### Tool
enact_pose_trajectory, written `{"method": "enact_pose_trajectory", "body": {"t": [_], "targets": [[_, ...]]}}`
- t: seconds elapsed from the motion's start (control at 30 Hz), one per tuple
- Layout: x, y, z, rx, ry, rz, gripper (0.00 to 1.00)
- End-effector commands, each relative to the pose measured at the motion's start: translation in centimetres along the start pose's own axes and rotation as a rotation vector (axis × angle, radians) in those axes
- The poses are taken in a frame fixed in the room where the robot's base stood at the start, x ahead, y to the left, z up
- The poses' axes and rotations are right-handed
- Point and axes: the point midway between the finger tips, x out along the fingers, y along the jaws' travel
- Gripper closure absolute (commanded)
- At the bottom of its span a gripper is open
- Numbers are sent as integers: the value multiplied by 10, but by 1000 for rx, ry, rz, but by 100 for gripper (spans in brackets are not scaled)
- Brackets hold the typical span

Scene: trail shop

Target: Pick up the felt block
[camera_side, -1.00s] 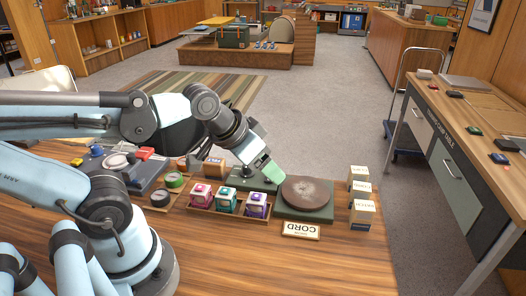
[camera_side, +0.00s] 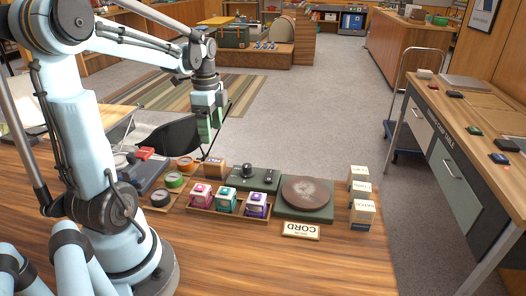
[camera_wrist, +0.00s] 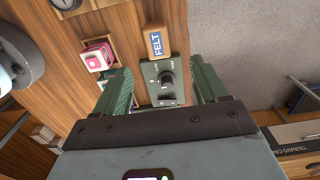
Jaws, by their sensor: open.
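My gripper (camera_side: 206,128) points down, raised above and behind the block in the side view. In the wrist view my gripper (camera_wrist: 162,82) has its two green fingers wide apart with nothing held between them.
A green control box (camera_side: 253,179) with a knob stands right of the block, beside a round brown disc (camera_side: 307,192). A tray (camera_side: 228,214) with pink, teal and purple boxes is in front. Rolls sit at left; small labelled boxes (camera_side: 362,213) stand at right.

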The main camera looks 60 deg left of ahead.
Motion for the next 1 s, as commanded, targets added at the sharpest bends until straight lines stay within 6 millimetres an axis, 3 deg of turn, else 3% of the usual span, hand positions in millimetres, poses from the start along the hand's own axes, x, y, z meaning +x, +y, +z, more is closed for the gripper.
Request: {"method": "enact_pose_trajectory", "body": {"t": [0.3,0.67,1.0], "targets": [[45,0,-1,0,0,-2,28],[67,1,0,-1,0,-3,28],[105,4,0,-1,0,-3,28]]}}
